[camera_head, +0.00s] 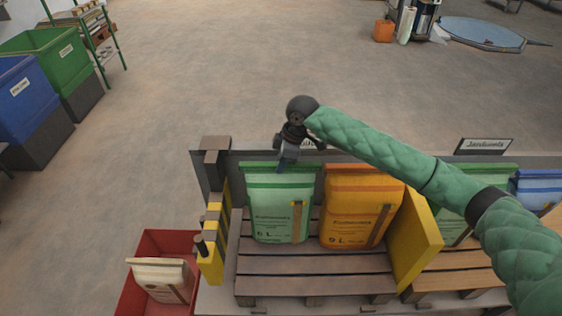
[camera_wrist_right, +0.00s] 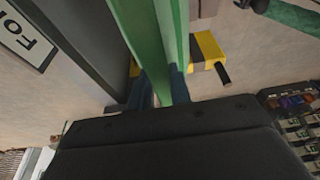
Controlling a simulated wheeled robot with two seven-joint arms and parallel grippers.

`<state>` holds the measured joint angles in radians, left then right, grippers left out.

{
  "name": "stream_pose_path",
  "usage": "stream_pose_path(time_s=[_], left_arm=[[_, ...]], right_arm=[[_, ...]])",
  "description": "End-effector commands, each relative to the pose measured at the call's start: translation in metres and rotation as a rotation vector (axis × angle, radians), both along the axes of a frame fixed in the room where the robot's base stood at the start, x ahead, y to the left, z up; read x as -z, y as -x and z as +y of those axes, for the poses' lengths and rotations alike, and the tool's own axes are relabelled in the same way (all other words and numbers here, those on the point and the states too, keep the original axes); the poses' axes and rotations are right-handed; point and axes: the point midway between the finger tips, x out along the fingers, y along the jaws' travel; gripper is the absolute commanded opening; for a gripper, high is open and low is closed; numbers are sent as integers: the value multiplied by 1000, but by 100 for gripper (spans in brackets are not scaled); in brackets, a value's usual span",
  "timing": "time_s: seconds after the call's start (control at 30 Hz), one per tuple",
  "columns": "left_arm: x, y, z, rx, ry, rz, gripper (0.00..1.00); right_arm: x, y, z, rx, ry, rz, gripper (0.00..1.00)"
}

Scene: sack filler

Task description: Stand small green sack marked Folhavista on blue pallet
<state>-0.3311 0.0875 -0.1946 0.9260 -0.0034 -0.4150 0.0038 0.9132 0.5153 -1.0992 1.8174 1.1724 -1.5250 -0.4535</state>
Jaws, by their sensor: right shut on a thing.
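A green sack (camera_head: 280,212) with a darker green top band stands upright at the left end of a wooden pallet (camera_head: 300,285). Its print is too small to read surely. My right gripper (camera_head: 287,158) reaches over from the right, at the sack's top edge. In the right wrist view the gripper (camera_wrist_right: 158,88) has its blue fingers on either side of the green top band (camera_wrist_right: 166,45), shut on it. Another green sack (camera_head: 452,225) stands farther right, partly hidden by my arm. I cannot pick out a blue pallet for certain. My left gripper is not in view.
An orange sack (camera_head: 360,207) stands close on the right, before a yellow divider (camera_head: 418,240). A yellow-black post (camera_head: 214,240) is at the left. A red bin (camera_head: 150,245) holds a pale sack. A flat blue platform (camera_head: 482,34) lies far back across open floor.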

Motion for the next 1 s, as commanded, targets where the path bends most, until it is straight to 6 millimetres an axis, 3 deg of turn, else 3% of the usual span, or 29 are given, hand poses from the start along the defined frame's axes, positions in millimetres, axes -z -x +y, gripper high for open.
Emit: stream_pose_path(time_s=[0.33,0.93,0.97,1.0], left_arm=[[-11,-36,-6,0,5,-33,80],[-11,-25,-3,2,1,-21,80],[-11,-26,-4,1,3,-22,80],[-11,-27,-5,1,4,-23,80]], right_arm=[[22,0,0,1,0,0,0],[35,-1,1,0,-1,-1,0],[35,-1,1,0,-1,-1,24],[35,-1,0,0,-1,-1,32]])
